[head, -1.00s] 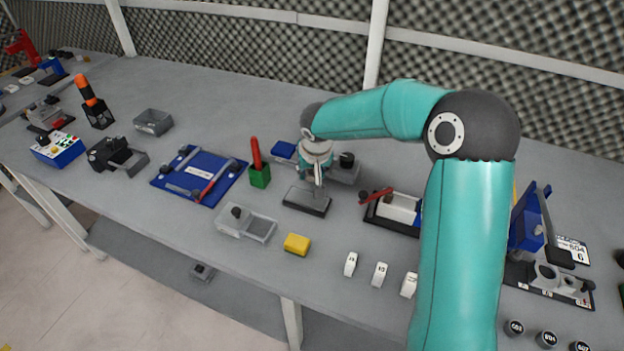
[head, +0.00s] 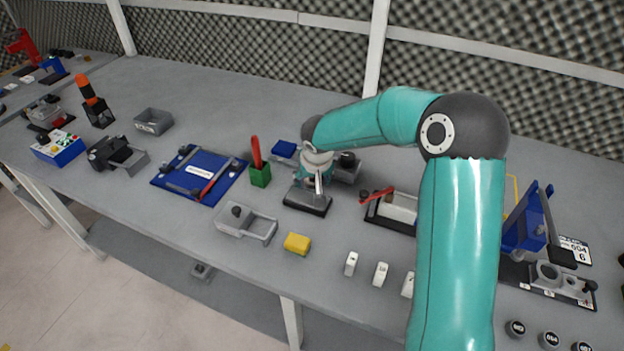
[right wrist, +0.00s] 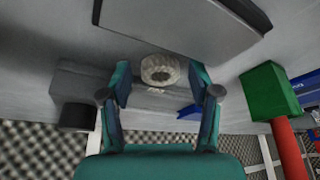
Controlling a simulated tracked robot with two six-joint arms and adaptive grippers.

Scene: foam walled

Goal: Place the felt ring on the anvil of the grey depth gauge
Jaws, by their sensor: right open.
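The pale, speckled felt ring (right wrist: 160,69) shows in the right wrist view between my right fingertips (right wrist: 160,78), with a gap on each side. It looks round with a hollow top; what it rests on is not clear. My right gripper (head: 317,187) is open and points down over the middle of the bench, beside a dark grey block (head: 304,203). In the head view the ring is hidden by the gripper. I cannot tell for certain which grey fixture is the depth gauge, and no anvil is clearly visible. My left gripper is out of view.
Close behind my gripper stands a grey block with a black knob (head: 347,159) and a blue part (head: 284,149). A green block with a red handle (head: 260,175) is to the left. A yellow block (head: 297,243) and a grey frame (head: 262,229) lie nearer the front edge.

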